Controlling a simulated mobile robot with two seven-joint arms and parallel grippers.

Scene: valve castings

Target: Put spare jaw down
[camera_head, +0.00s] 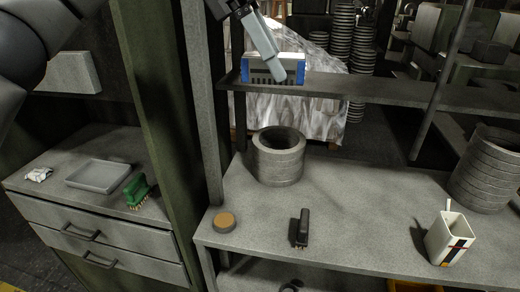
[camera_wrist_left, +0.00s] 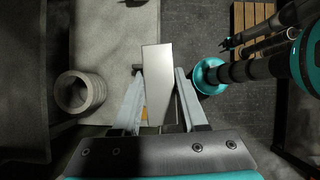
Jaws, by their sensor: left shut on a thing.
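My left gripper (camera_head: 273,62) hangs at the top middle of the head view, in front of the narrow upper shelf and above the worktop. In the left wrist view my left gripper (camera_wrist_left: 158,108) has its two pale fingers on either side of a flat, pale grey block, the spare jaw (camera_wrist_left: 157,72), and is shut on it. The spare jaw sticks out past the fingertips. In the head view I cannot clearly tell jaw from finger.
The grey worktop (camera_head: 350,190) holds a ringed casting (camera_head: 278,162), a tan disc (camera_head: 224,222), a dark tool (camera_head: 301,228), a white holder (camera_head: 449,239) and stacked rings (camera_head: 486,170). A blue-ended box (camera_head: 240,70) stands on the upper shelf (camera_head: 370,91). The worktop's middle is clear.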

